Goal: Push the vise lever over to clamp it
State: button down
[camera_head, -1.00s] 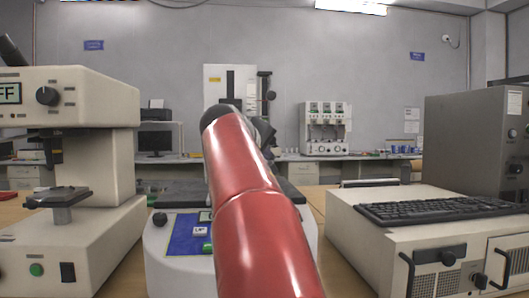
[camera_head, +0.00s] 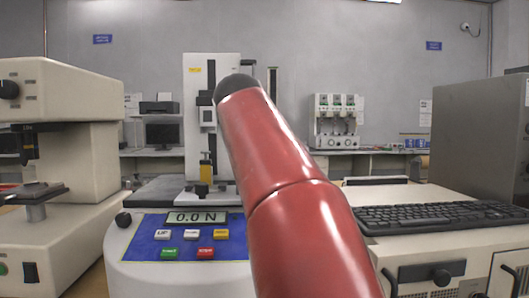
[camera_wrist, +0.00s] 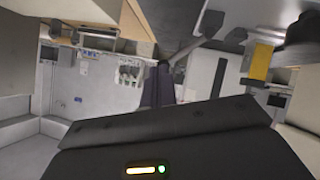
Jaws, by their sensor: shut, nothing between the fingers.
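The force tester (camera_head: 180,247) stands in the middle of the head view, with a display reading 0.0 N. A yellow and black fixture (camera_head: 205,170) stands at the foot of its pale column, and a yellow part also shows in the wrist view (camera_wrist: 262,62). I cannot make out the vise lever for certain; a thin grey bar with a dark end (camera_wrist: 190,48) in the wrist view may be it. My gripper (camera_wrist: 158,82) shows dark fingers, closed and empty, close to that bar. Contact cannot be judged. My red arm hides the gripper in the head view.
A cream instrument (camera_head: 75,130) stands close on the left. A keyboard (camera_head: 430,216) lies on a cream unit (camera_head: 470,255) at the right, with a tall grey cabinet (camera_head: 480,130) behind. A white multi-station device (camera_head: 337,120) stands on the back bench.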

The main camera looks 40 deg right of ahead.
jog(key=shift+s+d+f, duration=0.15)
jog(key=shift+d, duration=0.05)
jog(key=shift+s+d+f+m+y, duration=0.1)
jog(key=shift+d+f+m+y, duration=0.05)
jog(key=shift+m+y, duration=0.3)
jog(key=shift+f, duration=0.1)
jog(key=shift+w+a+f+b, duration=0.3)
jog(key=shift+w+a, duration=0.1)
jog(key=shift+a, duration=0.25)
jog(key=shift+r, duration=0.2)
